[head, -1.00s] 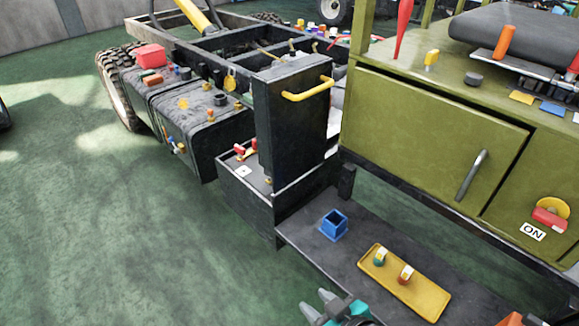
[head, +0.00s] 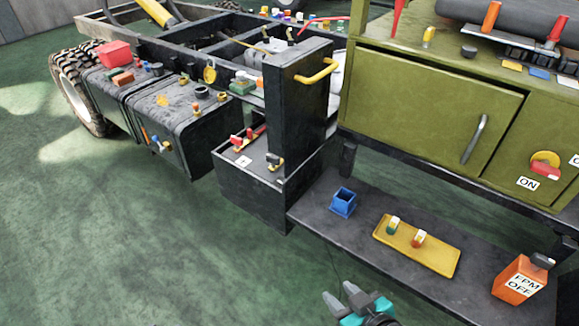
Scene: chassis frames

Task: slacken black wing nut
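I cannot pick out the black wing nut with certainty. A small dark piece with a yellowish part (head: 275,161) sits on the low black box (head: 262,190), at the foot of the tall black housing (head: 297,105); its shape is too small to tell. Another black piece (head: 543,260) sits on top of the orange box (head: 519,281) marked "FPM OFF". My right gripper (head: 341,296), grey fingers on a teal body, is at the bottom edge, in front of the shelf. Its fingers are apart with nothing visible between them. My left gripper is out of view.
The dark shelf (head: 355,228) holds a blue square cup (head: 343,202) and a yellow tray (head: 447,263) with two small coloured pieces. A yellow handle (head: 318,72) juts from the tall housing. A green cabinet (head: 425,115) stands at right. Open green floor lies left.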

